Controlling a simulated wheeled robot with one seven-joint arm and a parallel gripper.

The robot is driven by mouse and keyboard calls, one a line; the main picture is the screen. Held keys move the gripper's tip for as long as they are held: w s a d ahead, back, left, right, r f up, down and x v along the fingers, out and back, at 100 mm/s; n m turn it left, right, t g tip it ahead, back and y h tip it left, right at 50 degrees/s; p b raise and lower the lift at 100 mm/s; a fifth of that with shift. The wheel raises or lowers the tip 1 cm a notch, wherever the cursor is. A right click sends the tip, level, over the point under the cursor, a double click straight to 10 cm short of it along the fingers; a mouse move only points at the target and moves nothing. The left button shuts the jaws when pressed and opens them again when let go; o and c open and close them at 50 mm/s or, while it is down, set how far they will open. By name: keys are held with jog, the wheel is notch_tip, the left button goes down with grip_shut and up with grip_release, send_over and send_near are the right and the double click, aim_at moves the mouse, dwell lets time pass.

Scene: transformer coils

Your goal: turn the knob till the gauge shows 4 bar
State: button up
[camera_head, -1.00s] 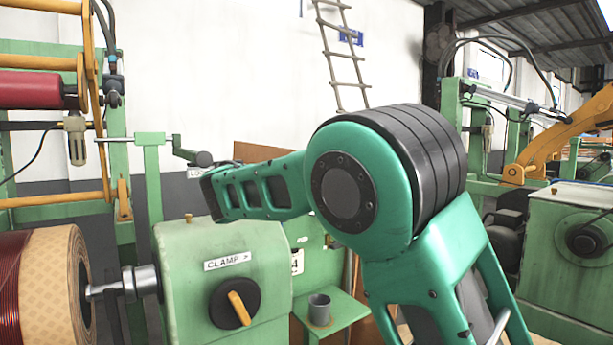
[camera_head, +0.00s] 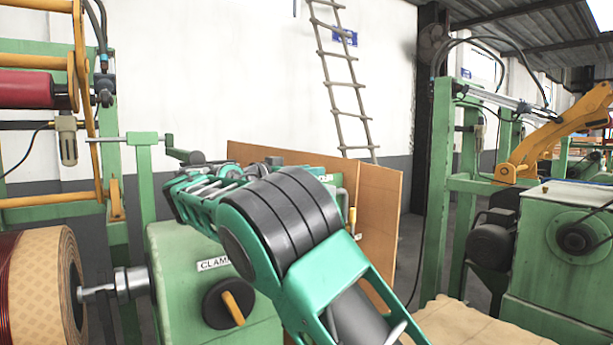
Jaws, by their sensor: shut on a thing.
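My teal arm reaches in from the lower right and bends at a black-banded joint. Its far part points left over the top of a green machine housing (camera_head: 185,258). My gripper cannot be made out; it is hidden beyond the arm. No gauge face can be seen. A black round knob with a yellow handle (camera_head: 232,307) sits on the housing front below a partly covered "CLAMP" label (camera_head: 212,265). My arm passes beside and above this knob. I cannot tell whether it is the task's knob.
A copper-wound coil (camera_head: 48,285) and a metal spindle (camera_head: 118,285) are at the left. A small filter unit (camera_head: 67,140) hangs at upper left. Brown panels (camera_head: 385,205) stand behind my arm. Another green machine (camera_head: 560,255) is at right, with a tan covered surface (camera_head: 470,325) nearer.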

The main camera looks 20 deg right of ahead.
jog(key=shift+w+a+r, duration=0.1)
jog(key=shift+w+a, duration=0.05)
jog(key=o, duration=1.1)
jog(key=shift+c, duration=0.2)
jog(key=v, duration=1)
jog(key=shift+a, duration=0.25)
